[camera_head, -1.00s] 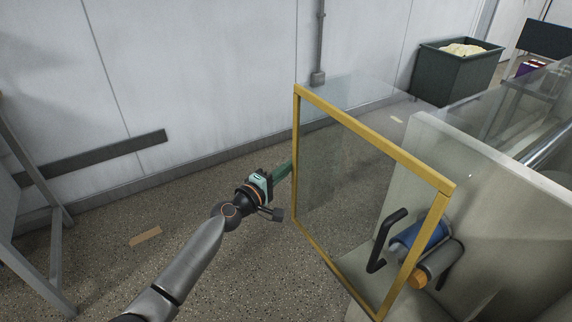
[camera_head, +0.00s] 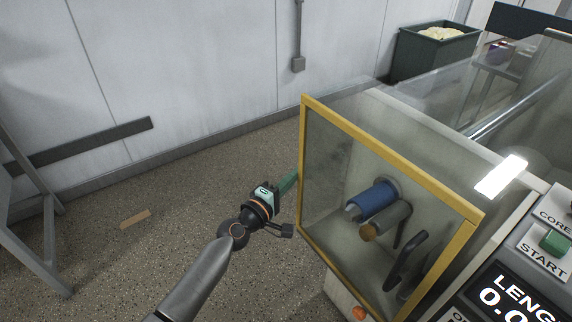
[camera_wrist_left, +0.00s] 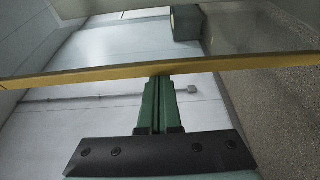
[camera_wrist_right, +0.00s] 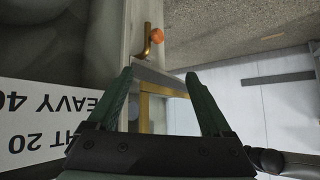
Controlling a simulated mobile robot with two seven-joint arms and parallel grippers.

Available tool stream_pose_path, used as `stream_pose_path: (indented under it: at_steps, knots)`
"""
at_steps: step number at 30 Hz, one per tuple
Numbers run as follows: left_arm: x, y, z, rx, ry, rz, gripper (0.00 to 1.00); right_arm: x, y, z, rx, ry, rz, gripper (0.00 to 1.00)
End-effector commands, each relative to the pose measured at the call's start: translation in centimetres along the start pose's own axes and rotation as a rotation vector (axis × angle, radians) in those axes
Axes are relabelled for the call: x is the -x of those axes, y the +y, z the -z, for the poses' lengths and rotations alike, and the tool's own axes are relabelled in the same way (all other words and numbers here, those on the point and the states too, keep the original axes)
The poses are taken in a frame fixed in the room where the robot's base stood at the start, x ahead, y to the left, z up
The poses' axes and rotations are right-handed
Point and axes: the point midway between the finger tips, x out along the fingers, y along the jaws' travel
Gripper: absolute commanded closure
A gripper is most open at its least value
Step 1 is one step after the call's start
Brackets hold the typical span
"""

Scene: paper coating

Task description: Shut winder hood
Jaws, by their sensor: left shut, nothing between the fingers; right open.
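The winder hood (camera_head: 340,120) is a clear panel box with a yellow frame, in front of the winder's side. Its frame now lies over the winder opening; I cannot tell if a gap is left. The blue roll (camera_head: 373,198) and a dark handle (camera_head: 408,258) show through or beside the panel. My left gripper (camera_head: 294,180) is shut and empty, its tips at the frame's left edge. In the left wrist view its green fingers (camera_wrist_left: 158,82) reach the yellow bar (camera_wrist_left: 235,63). My right gripper (camera_wrist_right: 162,82) is open, with nothing between its fingers.
A control panel with a green START button (camera_head: 556,243) stands at right. An orange knob (camera_head: 359,313) sits below the hood; an orange knob also shows in the right wrist view (camera_wrist_right: 157,35). A dark bin (camera_head: 425,55) stands behind.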

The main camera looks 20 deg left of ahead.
Motion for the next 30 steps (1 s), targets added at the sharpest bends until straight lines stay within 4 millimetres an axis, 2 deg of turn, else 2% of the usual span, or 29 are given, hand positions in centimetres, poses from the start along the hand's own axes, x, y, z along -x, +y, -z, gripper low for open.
stream_pose_path:
  at_steps: [3,9,21,30]
  knots:
    - [0.4,0.1,-1.4,0.002,-0.003,0.001,1.00,0.3,-0.1,0.6,0.000,0.001,0.002,0.16]
    - [0.7,0.0,-2.2,0.000,-0.004,0.001,1.00,0.2,-0.1,0.4,0.001,-0.004,0.002,0.16]
    - [0.7,-0.2,-2.6,0.002,-0.012,0.004,1.00,0.1,-0.1,0.6,0.003,0.001,0.003,0.16]
    - [0.3,-0.2,-2.1,0.002,-0.005,0.002,1.00,0.1,-0.1,0.6,0.005,0.005,0.003,0.16]
